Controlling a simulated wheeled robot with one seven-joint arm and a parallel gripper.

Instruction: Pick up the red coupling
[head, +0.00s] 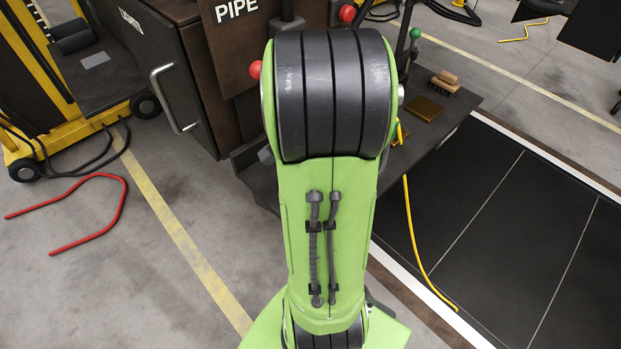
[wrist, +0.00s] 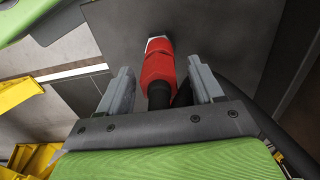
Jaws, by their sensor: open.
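The red coupling (wrist: 158,66) shows in the wrist view, a red cylinder with a pale far end and a dark hose-like part at its near end. It lies against or just above a dark flat surface (wrist: 220,30); I cannot tell which. My gripper (wrist: 158,73) is open, with one grey finger to the left of the coupling and one to the right. A gap shows on each side, and nothing is gripped. In the head view my green arm covers the middle, and neither the gripper nor the coupling can be made out there.
A brown block and brush (head: 445,82) lie on the dark bench behind my arm. A red hose (head: 122,195) and a yellow hose (head: 415,245) lie low down.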

